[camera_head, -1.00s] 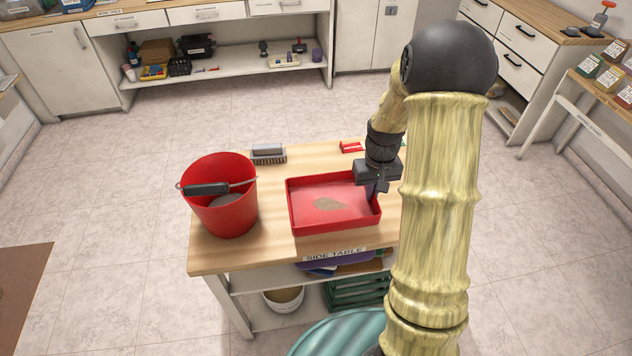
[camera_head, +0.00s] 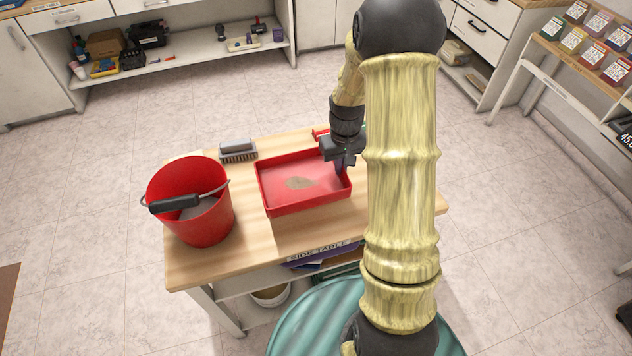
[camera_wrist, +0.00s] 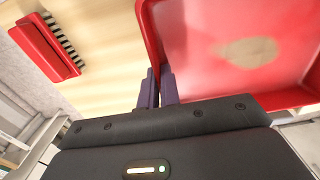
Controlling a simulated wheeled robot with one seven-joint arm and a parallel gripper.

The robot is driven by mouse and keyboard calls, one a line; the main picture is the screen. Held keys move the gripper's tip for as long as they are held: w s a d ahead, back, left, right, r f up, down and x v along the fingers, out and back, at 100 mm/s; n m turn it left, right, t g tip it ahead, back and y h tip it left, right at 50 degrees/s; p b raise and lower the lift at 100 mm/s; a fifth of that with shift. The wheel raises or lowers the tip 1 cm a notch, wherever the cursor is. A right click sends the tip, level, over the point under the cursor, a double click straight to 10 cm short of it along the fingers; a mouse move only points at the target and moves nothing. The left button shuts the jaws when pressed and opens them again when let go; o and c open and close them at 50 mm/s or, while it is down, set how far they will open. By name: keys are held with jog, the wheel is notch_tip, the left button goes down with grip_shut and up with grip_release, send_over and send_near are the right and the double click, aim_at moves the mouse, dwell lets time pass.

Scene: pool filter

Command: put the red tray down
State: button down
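The red tray (camera_head: 290,207) is a shallow rectangular tray with a brown patch on its floor. In the head view it is over the wooden side table (camera_head: 190,265), right of the bucket. It looks about level. A faint darker area shows on the wood in front of it, but I cannot tell surely whether it touches the table. My gripper (camera_head: 342,168) is at its right side. In the wrist view the purple fingers (camera_wrist: 158,88) are close together on the wall of the tray (camera_wrist: 205,55).
A red bucket (camera_head: 205,225) with a dark handle grip stands at the table's left. A grey brush (camera_head: 238,150) lies behind it. A red brush (camera_wrist: 45,48) lies beside the tray, near my gripper. Bare wood shows in front of the tray.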

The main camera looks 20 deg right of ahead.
aim_at(341, 176)
notch_tip(341, 176, down, 5)
jog(key=shift+w+d, duration=0.1)
jog(key=shift+f, duration=1.85)
jog(key=shift+f, duration=0.1)
jog(key=c, duration=1.6)
grip_release()
notch_tip(341, 176, up, 12)
jog(key=shift+r, duration=0.1)
